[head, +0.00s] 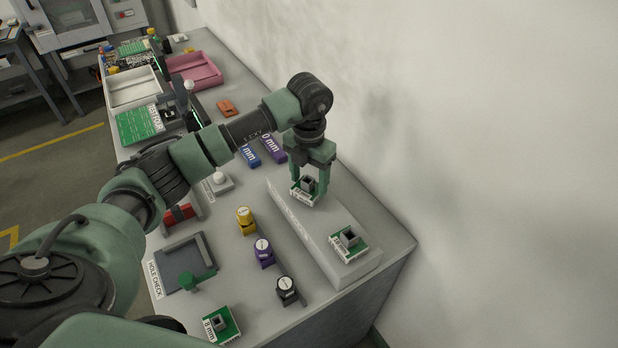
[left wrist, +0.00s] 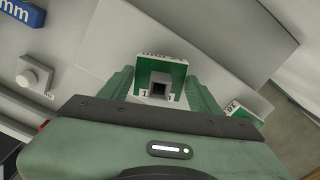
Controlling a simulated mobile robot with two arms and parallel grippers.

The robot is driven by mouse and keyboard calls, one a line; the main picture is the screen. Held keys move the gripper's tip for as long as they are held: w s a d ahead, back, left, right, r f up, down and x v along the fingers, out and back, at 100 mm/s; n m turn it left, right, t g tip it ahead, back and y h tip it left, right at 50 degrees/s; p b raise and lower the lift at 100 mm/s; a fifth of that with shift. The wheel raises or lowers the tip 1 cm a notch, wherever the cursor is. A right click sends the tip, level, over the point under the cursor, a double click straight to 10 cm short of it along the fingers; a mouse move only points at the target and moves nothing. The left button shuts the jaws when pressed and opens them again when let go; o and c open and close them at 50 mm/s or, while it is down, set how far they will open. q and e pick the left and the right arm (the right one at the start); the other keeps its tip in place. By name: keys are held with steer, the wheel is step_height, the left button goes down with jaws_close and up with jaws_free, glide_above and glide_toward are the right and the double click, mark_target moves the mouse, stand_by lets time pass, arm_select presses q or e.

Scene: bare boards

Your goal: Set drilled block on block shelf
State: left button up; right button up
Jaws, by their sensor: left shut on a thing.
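My left gripper (head: 309,194) is shut on a drilled block (head: 303,187), green and white with a square grey hole piece on top. It is over the far part of the block shelf (head: 298,221), a long pale grey slab; I cannot tell whether the block touches it. In the left wrist view the held block (left wrist: 161,78) sits between the two green fingers, with part of the shelf (left wrist: 130,38) behind it. A similar block (head: 349,241) rests on the shelf's near end. Another block, marked 8 mm (head: 220,323), stands at the bench's near edge. My right gripper is not in view.
Yellow (head: 245,217), purple (head: 264,250) and black (head: 287,288) round gauges stand left of the shelf. Blue (head: 249,153) and purple (head: 272,149) mm blocks lie beyond. A wall bounds the right side.

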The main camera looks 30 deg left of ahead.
arm_select(q)
steer(key=shift+f, duration=0.4)
steer(key=shift+f, duration=0.2)
steer(key=o, duration=1.4)
steer(key=shift+r, duration=0.15)
